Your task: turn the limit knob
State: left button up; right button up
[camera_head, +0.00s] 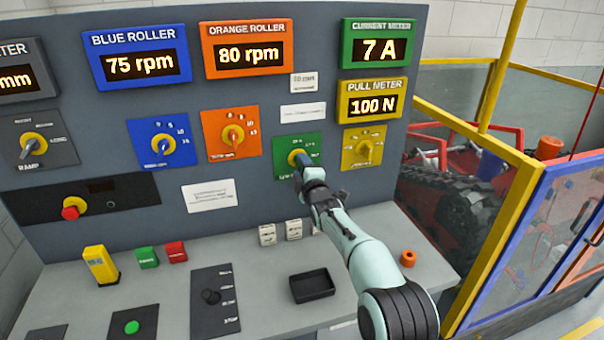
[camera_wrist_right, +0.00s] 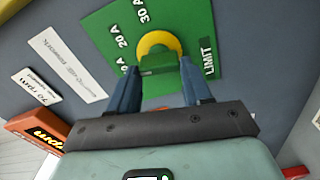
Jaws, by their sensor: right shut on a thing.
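The limit knob (camera_wrist_right: 158,50) is a yellow round dial with a green grip bar on a green plate (camera_wrist_right: 205,38). The plate carries the word LIMIT and marks such as 20 A and 30 A. In the head view the green plate (camera_head: 313,146) sits on the panel right of the orange plate. My right gripper (camera_wrist_right: 158,75) reaches the knob, with its two fingers either side of the grip bar, shut on it. In the head view the right gripper (camera_head: 303,168) partly hides the knob (camera_head: 295,156). The current meter (camera_head: 377,45) reads 7 A. My left gripper is in neither view.
Yellow (camera_head: 362,148), orange (camera_head: 231,133) and blue (camera_head: 163,142) knob plates flank the green one. A pull meter (camera_head: 371,101) reads 100 N. A yellow-framed enclosure (camera_head: 505,200) stands at right.

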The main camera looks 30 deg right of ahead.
jog(key=shift+n+b, duration=0.65)
jog(key=shift+n, duration=0.35)
jog(key=o, duration=1.1)
jog(key=shift+c, duration=0.2)
jog(key=b+v, duration=0.1)
jog(key=v, duration=1.2)
jog(key=shift+s, duration=0.25)
